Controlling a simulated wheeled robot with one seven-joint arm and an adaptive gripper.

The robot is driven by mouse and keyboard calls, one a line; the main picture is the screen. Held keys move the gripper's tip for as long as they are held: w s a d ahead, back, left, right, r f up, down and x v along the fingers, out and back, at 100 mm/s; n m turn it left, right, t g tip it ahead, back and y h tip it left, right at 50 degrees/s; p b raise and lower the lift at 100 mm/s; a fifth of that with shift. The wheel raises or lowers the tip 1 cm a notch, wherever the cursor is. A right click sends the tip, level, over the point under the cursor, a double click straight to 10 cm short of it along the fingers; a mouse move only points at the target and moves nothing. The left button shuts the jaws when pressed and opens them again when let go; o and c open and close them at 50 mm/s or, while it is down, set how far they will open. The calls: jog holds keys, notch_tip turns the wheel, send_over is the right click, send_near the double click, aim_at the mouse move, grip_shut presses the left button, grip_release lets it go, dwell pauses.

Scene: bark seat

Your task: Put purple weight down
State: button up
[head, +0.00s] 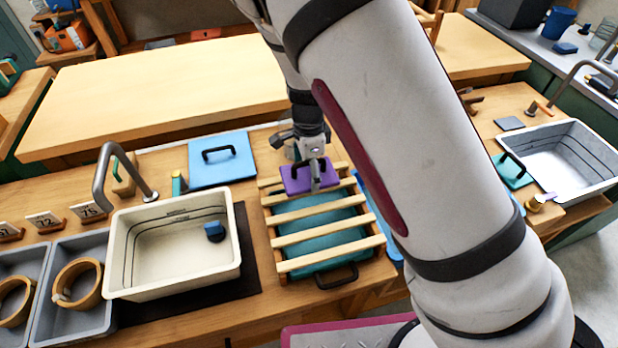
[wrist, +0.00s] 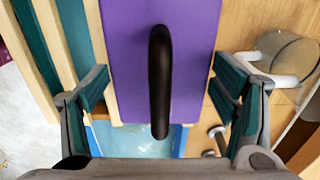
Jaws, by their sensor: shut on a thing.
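The purple weight (head: 292,182) is a flat slab with a black bar handle (wrist: 160,80). In the head view it is at the far end of a slatted wooden rack (head: 318,232) over a teal slab (head: 325,218). In the wrist view the purple slab (wrist: 130,50) fills the middle, with a finger on either side. I cannot tell whether the weight touches the slats or hangs just above them.
A cream basin (head: 175,245) with a small blue object (head: 214,231) stands left of the rack. A blue slab with a handle (head: 222,160) lies behind the basin. Grey trays with wooden rings (head: 78,285) are far left. A white sink (head: 560,160) is at right.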

aim_at(309, 174)
jog(key=shift+f, duration=1.7)
jog(key=shift+f, duration=0.15)
jog(key=o, duration=1.9)
jog(key=shift+s, duration=0.1)
notch_tip(309, 174, up, 12)
jog(key=shift+r+p, duration=0.15)
jog(key=shift+p, duration=0.25)
jog(key=shift+d+r, duration=0.1)
